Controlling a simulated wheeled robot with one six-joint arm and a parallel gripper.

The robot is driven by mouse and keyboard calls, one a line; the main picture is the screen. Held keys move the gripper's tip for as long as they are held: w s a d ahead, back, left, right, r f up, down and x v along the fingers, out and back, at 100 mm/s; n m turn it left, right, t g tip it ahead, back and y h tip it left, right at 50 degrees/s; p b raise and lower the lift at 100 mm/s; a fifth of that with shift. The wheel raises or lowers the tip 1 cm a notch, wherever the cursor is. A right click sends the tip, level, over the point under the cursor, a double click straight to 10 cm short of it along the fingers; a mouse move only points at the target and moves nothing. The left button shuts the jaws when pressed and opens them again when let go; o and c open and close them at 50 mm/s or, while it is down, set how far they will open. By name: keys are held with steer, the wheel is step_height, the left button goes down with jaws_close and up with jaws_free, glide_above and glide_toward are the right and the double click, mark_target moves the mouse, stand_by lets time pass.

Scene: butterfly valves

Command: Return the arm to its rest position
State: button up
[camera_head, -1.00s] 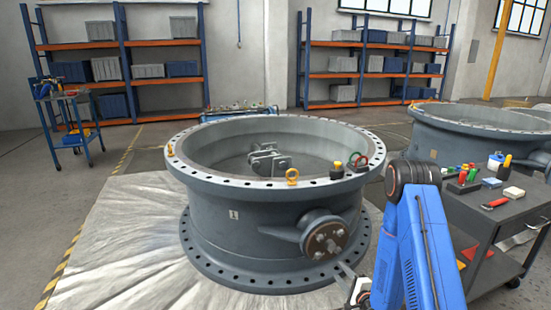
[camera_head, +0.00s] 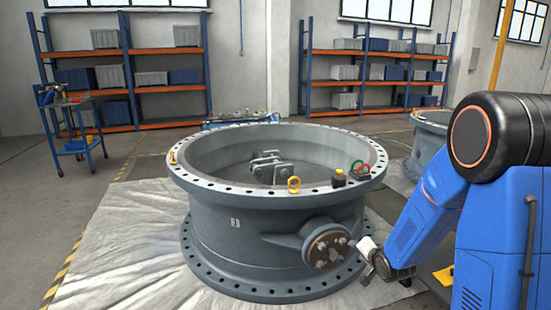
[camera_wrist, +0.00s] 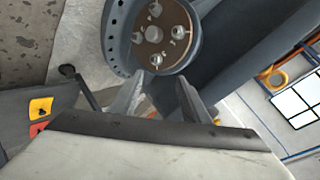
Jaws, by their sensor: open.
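My blue arm bends in from the right of the head view and hides much of that side. My gripper (camera_wrist: 157,95) shows in the wrist view with its two fingers apart and nothing between them. Beyond the fingertips is the round brown flange (camera_wrist: 160,38) with several bolts, on the side of the valve. In the head view the large grey butterfly valve (camera_head: 225,235) stands upright on a pale sheet, and its side flange (camera_head: 327,247) faces my wrist.
The pale sheet (camera_head: 95,245) lies under the valve. A second valve (camera_head: 428,140) stands behind my arm. A blue tool cart (camera_head: 75,125) and shelves (camera_head: 125,85) are at the back. Yellow and red items (camera_wrist: 40,108) on a dark surface show at left in the wrist view.

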steer(key=s+r+n+g+h, duration=0.25)
steer(key=s+r+n, duration=0.25)
steer(key=s+r, duration=1.1)
steer(key=s+a+r+n+g, duration=0.1)
steer(key=s+n+g, duration=0.1)
steer(key=s, duration=1.1)
steer(key=s+a+r+n+g+y, duration=0.1)
steer(key=s+n+g, duration=0.1)
steer(key=s, duration=1.1)
steer(key=shift+r+n, duration=0.3)
steer(key=shift+r, duration=0.05)
